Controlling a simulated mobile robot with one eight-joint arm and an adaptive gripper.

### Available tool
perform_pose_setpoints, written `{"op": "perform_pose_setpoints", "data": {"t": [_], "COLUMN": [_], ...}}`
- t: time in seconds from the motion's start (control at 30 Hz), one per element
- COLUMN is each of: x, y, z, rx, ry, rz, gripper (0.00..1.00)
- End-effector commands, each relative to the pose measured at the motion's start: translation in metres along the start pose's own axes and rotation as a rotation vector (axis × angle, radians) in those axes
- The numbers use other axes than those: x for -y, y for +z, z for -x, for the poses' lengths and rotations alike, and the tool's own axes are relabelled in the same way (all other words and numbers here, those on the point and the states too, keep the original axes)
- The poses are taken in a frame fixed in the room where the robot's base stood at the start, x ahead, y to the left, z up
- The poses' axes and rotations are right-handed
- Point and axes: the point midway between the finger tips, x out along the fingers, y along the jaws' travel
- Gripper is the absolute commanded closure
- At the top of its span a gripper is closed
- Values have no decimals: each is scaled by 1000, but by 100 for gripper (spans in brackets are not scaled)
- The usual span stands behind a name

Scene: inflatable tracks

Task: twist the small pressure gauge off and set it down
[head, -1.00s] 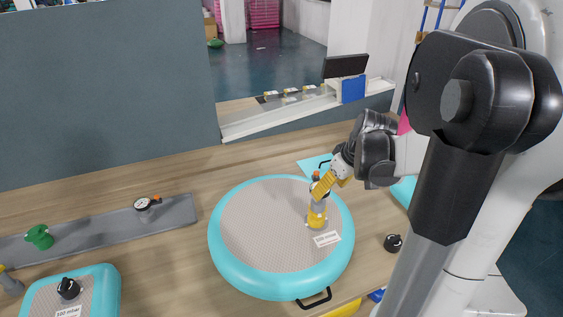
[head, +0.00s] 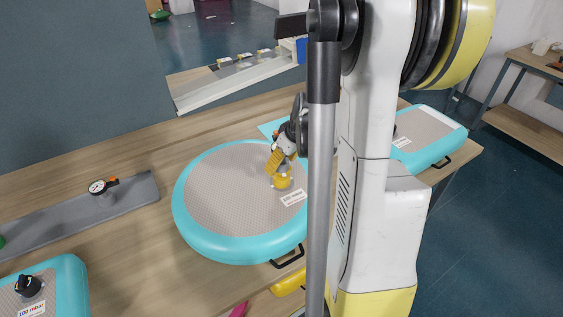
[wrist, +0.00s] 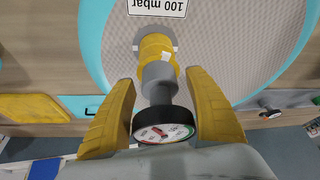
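A small pressure gauge (wrist: 165,133) with a black rim and white face sits on a grey neck above a yellow fitting (wrist: 157,48). The yellow fitting (head: 281,182) stands on the round turquoise-edged inflatable (head: 215,245), beside its "100 mbar" label (wrist: 157,7). My gripper (wrist: 160,85) has its two yellow fingers on either side of the gauge. The fingertips are apart, with gaps beside the grey neck. Contact at the gauge's rim cannot be told. In the head view my gripper (head: 273,160) is over the fitting and hides the gauge.
Another gauge (head: 98,187) with an orange part lies on a grey strip (head: 140,192) at left. A smaller inflatable with a black knob (head: 28,285) is at lower left. Another inflatable (head: 425,130) is at right. Bare wooden tabletop (head: 130,250) lies left of the round inflatable.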

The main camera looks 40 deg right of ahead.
Motion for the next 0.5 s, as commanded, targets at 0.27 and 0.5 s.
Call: {"op": "perform_pose_setpoints", "data": {"t": [0.27,0.5], "x": [0,0], "y": [0,-1], "z": [0,2], "rx": [0,0], "ry": [0,0], "rz": [0,0], "gripper": [97,97]}}
